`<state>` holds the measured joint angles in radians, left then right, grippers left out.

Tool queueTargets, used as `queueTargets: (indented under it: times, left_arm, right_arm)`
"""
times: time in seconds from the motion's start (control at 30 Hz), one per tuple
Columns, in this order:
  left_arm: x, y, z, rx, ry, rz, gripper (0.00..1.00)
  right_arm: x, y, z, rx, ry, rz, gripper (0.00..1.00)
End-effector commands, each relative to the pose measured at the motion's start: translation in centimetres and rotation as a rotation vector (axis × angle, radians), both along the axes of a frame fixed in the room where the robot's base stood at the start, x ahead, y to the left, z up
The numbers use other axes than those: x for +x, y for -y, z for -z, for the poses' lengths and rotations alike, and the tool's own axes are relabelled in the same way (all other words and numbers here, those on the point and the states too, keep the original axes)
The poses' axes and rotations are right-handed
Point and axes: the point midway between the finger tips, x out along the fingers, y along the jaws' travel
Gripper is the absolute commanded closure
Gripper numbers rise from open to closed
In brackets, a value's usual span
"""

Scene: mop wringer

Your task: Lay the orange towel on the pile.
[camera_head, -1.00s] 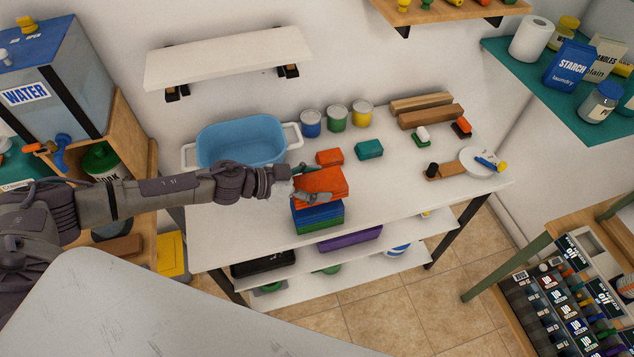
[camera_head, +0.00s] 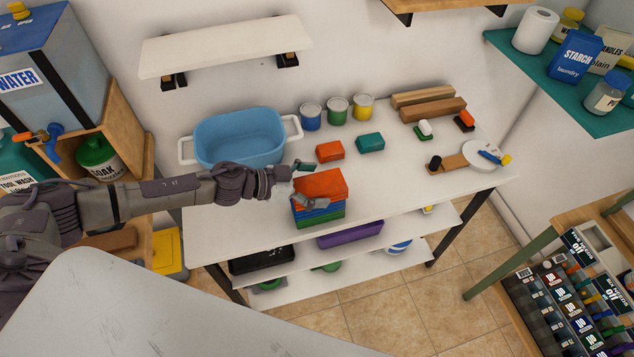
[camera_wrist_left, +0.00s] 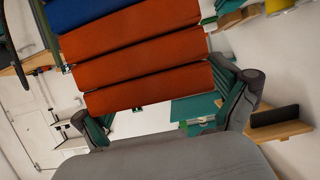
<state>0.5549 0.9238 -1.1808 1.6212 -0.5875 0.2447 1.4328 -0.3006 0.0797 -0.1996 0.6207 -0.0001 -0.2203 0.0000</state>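The orange towel (camera_head: 321,184) is folded and lies on top of the pile of blue and green towels (camera_head: 320,216) near the front edge of the white table. It sits roughly square on the pile. My left gripper (camera_head: 306,184) is at the towel's left end, one finger on the far side and one on the near side. The left wrist view shows the orange folds (camera_wrist_left: 140,55) between and beyond the spread fingers of the left gripper (camera_wrist_left: 155,95), with a gap beside the left finger. My right gripper is out of view.
A blue basin (camera_head: 240,140) stands behind my left arm. An orange block (camera_head: 330,150) and a teal block (camera_head: 370,142) lie behind the pile. Several cans (camera_head: 337,109) line the wall.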

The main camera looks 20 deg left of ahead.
Motion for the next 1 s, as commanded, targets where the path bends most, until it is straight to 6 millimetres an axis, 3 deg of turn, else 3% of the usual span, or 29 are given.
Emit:
queueTargets:
  times: [0.37,0.8,1.0]
  left_arm:
    - [-0.3,-0.5,-0.2,0.001,-0.001,-0.001,0.01]
    - [-4.8,-7.0,-3.3,0.004,-0.004,0.000,0.01]
    - [-6.0,-8.8,-4.3,0.000,-0.003,0.000,0.01]
  right_arm:
    - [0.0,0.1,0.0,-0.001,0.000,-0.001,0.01]
    - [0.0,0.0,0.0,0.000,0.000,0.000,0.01]
    - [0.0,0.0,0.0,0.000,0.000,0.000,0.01]
